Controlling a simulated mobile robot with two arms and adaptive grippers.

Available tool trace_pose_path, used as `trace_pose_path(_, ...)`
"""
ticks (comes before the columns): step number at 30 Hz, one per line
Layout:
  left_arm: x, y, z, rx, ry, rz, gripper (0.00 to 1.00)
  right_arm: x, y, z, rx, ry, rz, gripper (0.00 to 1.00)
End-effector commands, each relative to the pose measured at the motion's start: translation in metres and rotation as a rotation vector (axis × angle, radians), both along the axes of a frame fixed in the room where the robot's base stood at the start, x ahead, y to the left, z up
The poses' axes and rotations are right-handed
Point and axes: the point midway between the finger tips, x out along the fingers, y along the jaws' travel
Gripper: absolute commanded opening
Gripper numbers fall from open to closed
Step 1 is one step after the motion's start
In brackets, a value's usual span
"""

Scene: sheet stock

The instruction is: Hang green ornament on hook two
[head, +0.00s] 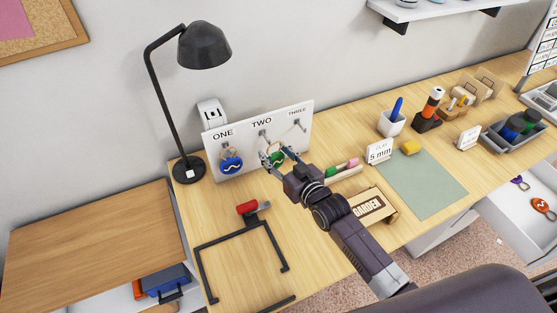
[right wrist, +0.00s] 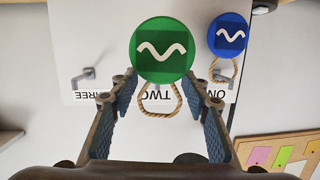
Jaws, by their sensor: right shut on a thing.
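The green ornament (head: 277,159) is a round disc with a white wave mark and a tan cord loop; it also shows in the right wrist view (right wrist: 163,62). My right gripper (head: 274,157) is shut on the disc, with its fingers at opposite edges, in front of the white hook board (head: 253,163). Hook two (head: 263,133) is under the word TWO, just above the ornament. In the right wrist view, which is upside down, the cord loop lies over the TWO label. I cannot tell whether the loop is around the hook. My left gripper is not in view.
A blue ornament (head: 231,165) hangs at hook one, left of the green one. Hook three (head: 299,125) is empty on the right. A black lamp (head: 190,168) stands left of the board. A red-handled tool (head: 250,207) and a black frame (head: 240,236) lie in front.

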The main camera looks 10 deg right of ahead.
Motion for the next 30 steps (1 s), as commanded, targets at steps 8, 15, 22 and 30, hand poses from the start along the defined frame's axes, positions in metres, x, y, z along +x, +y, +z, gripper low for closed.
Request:
trace_pose_path(8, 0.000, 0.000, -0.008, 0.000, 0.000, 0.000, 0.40, 0.020, 0.004, -0.001, 0.000, -0.001, 0.001, 0.05)
trace_pose_path(15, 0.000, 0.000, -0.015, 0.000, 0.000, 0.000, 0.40, 0.036, 0.008, -0.001, 0.000, 0.000, 0.001, 0.05)
trace_pose_path(22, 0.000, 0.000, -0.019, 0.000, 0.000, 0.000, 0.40, 0.047, 0.010, -0.001, 0.000, 0.000, 0.000, 0.05)
trace_pose_path(30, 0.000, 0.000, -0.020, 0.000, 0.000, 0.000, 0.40, 0.051, 0.010, 0.000, 0.000, 0.000, 0.000, 0.05)
